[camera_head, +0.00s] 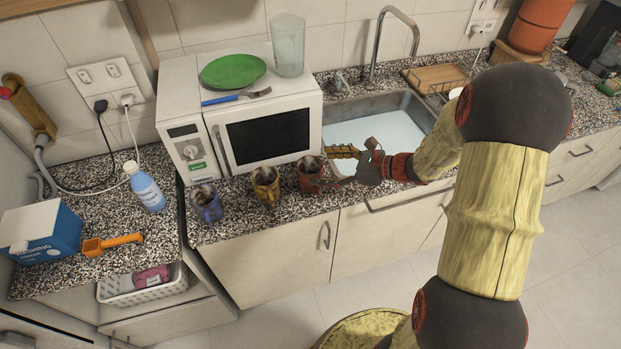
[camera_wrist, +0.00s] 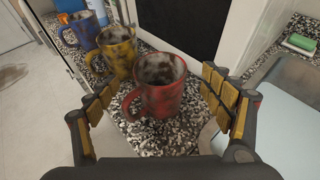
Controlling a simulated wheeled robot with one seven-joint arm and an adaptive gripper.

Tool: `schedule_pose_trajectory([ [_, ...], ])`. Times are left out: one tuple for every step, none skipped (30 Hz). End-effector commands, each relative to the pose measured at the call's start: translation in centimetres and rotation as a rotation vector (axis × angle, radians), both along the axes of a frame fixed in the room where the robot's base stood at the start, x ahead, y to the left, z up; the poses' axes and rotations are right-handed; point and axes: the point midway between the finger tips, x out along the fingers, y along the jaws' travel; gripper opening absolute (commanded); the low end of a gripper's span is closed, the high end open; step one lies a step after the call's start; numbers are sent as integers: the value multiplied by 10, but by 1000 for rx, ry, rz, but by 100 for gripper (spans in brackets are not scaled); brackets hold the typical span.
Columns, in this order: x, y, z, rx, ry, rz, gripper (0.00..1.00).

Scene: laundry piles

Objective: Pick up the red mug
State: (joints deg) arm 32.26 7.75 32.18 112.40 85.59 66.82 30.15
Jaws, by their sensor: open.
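The red mug (camera_head: 309,175) stands upright on the speckled counter in front of the microwave, the rightmost of three mugs. In the wrist view the red mug (camera_wrist: 160,86) is near the middle, its handle toward the left and dark marks inside. My gripper (camera_head: 347,165) is just right of the mug in the head view. In the wrist view my gripper (camera_wrist: 162,106) is open, one finger to the left and one to the right of the mug. I cannot tell whether a finger touches it.
A yellow mug (camera_head: 266,184) and a blue mug (camera_head: 207,203) stand left of the red one. The microwave (camera_head: 180,95) is close behind, with a green plate (camera_head: 232,71), fork and glass on top. The sink (camera_head: 411,103) lies to the right. The counter's front edge is near.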

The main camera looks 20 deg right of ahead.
Motion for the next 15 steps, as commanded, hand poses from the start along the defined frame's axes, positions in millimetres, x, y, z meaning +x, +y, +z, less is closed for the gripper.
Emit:
schedule_pose_trajectory([
  [4,6,-3,-1,0,4,81],
  [6,9,-5,-2,0,5,81],
  [10,14,-6,-2,0,5,81],
  [13,17,-8,-1,-1,5,81],
  [16,21,-9,-1,-1,5,81],
  [19,24,-11,-2,0,5,81],
  [21,27,-12,-1,0,4,81],
  [23,29,-13,-1,0,4,81],
  [25,31,-14,-1,0,3,81],
  [26,33,-15,-2,0,3,81],
  [27,34,-15,-2,0,3,81],
  [28,34,-15,-1,0,3,81],
  [28,35,-15,-1,0,3,81],
  [28,35,-15,-2,0,2,81],
  [28,35,-15,-2,0,2,81],
])
